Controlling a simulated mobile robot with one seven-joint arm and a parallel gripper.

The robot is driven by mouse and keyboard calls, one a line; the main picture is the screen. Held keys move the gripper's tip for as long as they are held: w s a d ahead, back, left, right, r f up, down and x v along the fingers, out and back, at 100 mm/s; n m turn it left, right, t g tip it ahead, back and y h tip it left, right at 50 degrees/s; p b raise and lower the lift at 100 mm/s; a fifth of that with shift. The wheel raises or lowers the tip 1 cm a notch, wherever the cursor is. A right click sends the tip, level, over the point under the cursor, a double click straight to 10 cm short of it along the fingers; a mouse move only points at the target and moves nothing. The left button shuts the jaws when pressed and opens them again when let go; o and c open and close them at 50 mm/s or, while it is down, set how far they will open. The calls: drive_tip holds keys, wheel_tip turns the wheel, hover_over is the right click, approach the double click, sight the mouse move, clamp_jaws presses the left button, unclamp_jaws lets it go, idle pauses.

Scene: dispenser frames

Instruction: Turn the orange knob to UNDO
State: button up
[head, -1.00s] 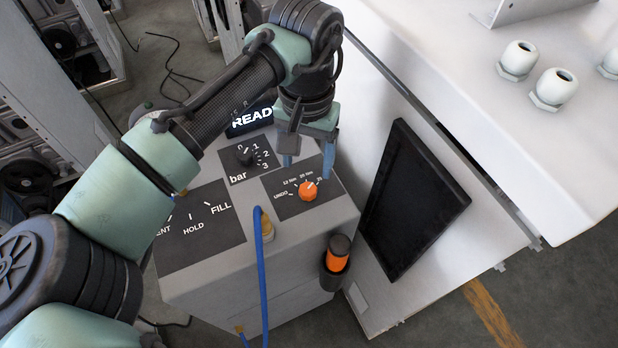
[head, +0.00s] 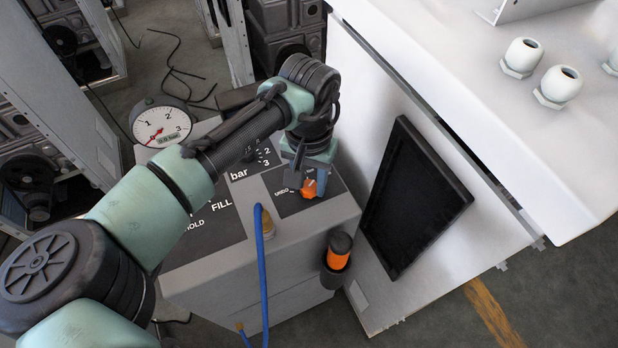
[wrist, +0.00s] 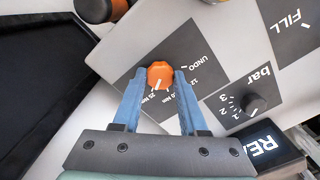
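The orange knob (head: 309,189) sits on a dark dial panel on top of the grey box. In the wrist view the knob (wrist: 160,72) lies between the tips of my two blue fingers. Its white mark points down and slightly left, toward the Nm label farthest from UNDO. The UNDO label (wrist: 188,62) is to the right of the knob. My gripper (head: 308,182) is above the panel, fingers down and open, one on each side of the knob. Small gaps seem to show beside the knob; contact cannot be told.
The bar dial (wrist: 253,103) is beside the knob panel. An orange-and-black handle (head: 338,252) sits in a holder on the box's side. A black screen (head: 415,200) stands at the right. A gauge (head: 161,126) stands behind.

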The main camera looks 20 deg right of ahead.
clamp_jaws()
